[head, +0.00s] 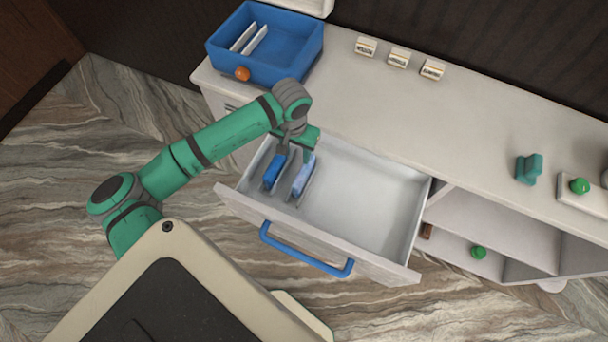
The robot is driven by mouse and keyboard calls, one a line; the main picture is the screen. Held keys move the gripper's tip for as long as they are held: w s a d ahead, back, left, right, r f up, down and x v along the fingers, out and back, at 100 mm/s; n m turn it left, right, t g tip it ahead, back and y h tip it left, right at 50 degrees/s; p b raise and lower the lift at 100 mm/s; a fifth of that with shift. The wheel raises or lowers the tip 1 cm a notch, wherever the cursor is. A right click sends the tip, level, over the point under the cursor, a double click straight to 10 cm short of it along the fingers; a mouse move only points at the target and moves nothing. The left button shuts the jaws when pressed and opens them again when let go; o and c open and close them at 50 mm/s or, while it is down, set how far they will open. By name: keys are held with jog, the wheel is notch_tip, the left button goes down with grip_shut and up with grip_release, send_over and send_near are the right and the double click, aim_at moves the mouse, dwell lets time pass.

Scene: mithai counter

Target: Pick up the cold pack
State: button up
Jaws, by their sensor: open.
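An open drawer (385,262) holds two slim packs standing side by side at its left end. The left one is a darker blue pack (273,173) and the right one is a lighter blue pack (302,176); I cannot tell from the picture which is the cold pack. My green and grey gripper (294,153) is open and points down over the drawer's left end, at the far ends of the packs. It hides part of them. I cannot tell whether its fingers touch either pack.
The drawer's right part is empty. A blue bin (290,73) with white slabs stands on the counter (350,105), an orange ball (242,74) at its front corner. Small labelled blocks (398,58) and a teal object (528,169) are further right. The blue handle (300,255) juts forward.

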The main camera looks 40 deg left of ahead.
aim_at(304, 170)
jog(key=shift+w+d+r, duration=0.1)
jog(key=shift+w+d, duration=0.15)
jog(key=shift+d, duration=0.25)
jog(key=shift+w+d+r, duration=0.1)
jog(key=shift+w+d, duration=0.1)
jog(key=shift+d, duration=0.65)
jog(key=shift+d+f, duration=0.1)
jog(key=shift+f, duration=0.1)
notch_tip(304, 170, down, 6)
jog(key=shift+r, duration=0.25)
jog(key=shift+s+a+f, duration=0.2)
jog(key=shift+f, duration=0.05)
notch_tip(304, 170, down, 4)
jog(key=shift+s+f, duration=0.15)
jog(key=shift+c, duration=0.7)
grip_shut()
